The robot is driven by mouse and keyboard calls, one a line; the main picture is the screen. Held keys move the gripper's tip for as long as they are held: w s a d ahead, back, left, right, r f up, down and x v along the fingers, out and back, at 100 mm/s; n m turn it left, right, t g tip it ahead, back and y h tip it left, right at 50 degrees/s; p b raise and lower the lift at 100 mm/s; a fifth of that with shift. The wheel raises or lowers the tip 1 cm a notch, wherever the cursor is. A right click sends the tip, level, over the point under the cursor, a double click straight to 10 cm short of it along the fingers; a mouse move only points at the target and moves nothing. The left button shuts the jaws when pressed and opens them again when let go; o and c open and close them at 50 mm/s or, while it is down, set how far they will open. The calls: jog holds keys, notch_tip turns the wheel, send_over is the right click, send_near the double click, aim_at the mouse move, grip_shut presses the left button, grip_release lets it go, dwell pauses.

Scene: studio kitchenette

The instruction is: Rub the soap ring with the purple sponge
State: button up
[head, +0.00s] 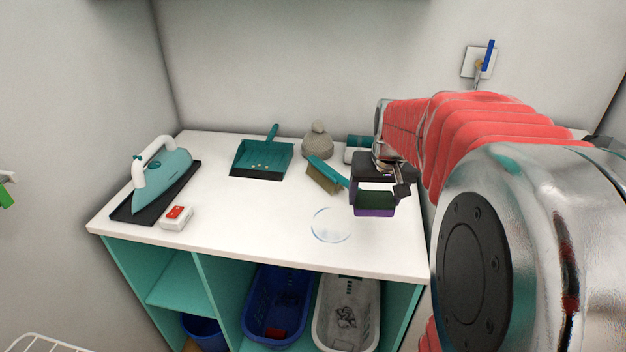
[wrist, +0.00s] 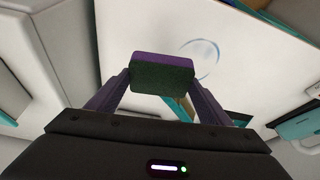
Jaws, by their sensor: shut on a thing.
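The purple sponge (head: 374,211) has a dark green pad face and is held in my gripper (head: 376,194), above the right part of the white counter. In the wrist view the sponge (wrist: 163,72) sits between the two fingers of my gripper (wrist: 163,80), which are shut on it. The soap ring (head: 331,225) is a faint bluish circle on the counter, just left of the sponge in the head view. It also shows in the wrist view (wrist: 200,60), partly hidden behind the sponge. The sponge appears apart from the ring.
A teal-handled brush (head: 325,175) lies just behind the ring. A teal dustpan (head: 263,158), a grey knitted hat-like thing (head: 318,142), an iron (head: 160,178) on a dark tray and a white box with a red top (head: 176,217) stand farther left. The front counter is clear.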

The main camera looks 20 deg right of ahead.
jog(key=w+a+n, duration=0.1)
jog(key=w+a, duration=0.8)
jog(key=a, duration=0.3)
jog(key=w+a+r+n, duration=0.1)
jog(key=w+a, duration=0.8)
jog(key=a, duration=0.2)
jog(key=shift+w+a+r+y, duration=0.2)
jog(key=shift+w+a+y, duration=0.15)
jog(key=shift+a+y, duration=0.05)
jog(key=shift+s, duration=0.15)
